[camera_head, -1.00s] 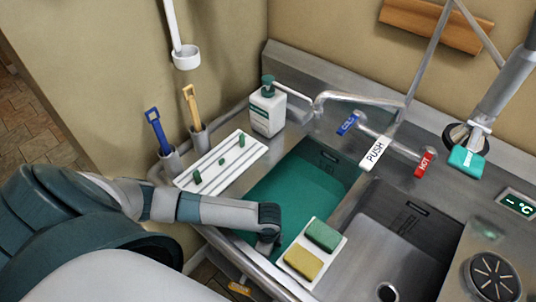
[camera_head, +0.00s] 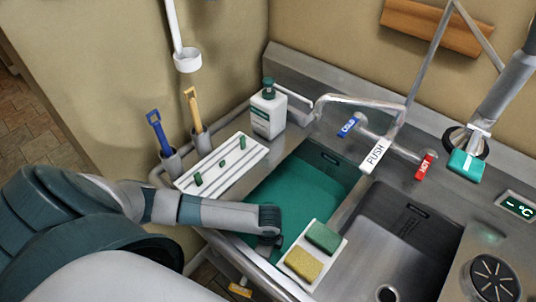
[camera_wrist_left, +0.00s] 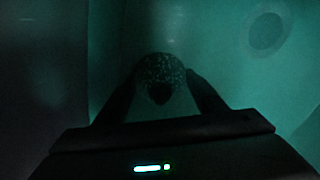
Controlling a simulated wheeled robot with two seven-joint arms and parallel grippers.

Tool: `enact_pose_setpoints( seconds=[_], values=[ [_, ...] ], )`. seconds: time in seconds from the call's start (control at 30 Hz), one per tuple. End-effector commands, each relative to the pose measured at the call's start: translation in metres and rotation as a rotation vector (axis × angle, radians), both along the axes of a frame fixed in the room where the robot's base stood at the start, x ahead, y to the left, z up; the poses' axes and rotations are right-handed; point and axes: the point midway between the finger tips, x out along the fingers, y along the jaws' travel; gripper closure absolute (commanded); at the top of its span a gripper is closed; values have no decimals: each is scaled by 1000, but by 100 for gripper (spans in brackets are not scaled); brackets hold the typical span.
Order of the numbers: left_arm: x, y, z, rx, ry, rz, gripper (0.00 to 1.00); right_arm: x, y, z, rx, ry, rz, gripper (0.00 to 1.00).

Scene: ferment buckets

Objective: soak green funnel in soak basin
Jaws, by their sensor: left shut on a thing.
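The soak basin (camera_head: 290,190) is the left sink, filled with teal-green liquid. My left gripper (camera_head: 269,241) points down into its near end, beside the sponge tray. In the left wrist view the picture is dark and teal. There, my left gripper (camera_wrist_left: 160,90) is shut on a rounded, speckled dark thing, which appears to be the green funnel (camera_wrist_left: 160,68). Its colour and full shape are hard to make out, and the head view does not show it. My right gripper is not in view.
A white tray with a green sponge (camera_head: 323,238) and a yellow sponge (camera_head: 303,264) sits at the basin's near right. An empty steel sink (camera_head: 400,240) lies to the right. A white ribbed rack (camera_head: 222,168), soap bottle (camera_head: 268,115) and faucet (camera_head: 355,100) stand around the basin.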

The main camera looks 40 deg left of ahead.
Motion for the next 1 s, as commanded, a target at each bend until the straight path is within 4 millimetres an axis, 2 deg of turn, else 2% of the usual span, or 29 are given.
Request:
enact_pose_setpoints(
  seconds=[0.5, 0.53, 0.6, 0.8, 0.87, 1.0],
  values=[
    [0, 0, -7, 0, 0, 0, 60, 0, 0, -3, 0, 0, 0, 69],
    [0, 0, -6, 0, 0, 0, 29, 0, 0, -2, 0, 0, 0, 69],
    [0, 0, -6, 0, 0, 0, 14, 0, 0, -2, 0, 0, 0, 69],
    [0, 0, -6, 0, 0, 0, 14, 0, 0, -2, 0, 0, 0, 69],
    [0, 0, -6, 0, 0, 0, 2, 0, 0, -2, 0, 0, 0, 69],
    [-1, 0, -6, -1, 2, 0, 0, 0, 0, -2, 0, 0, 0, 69]
  ],
)
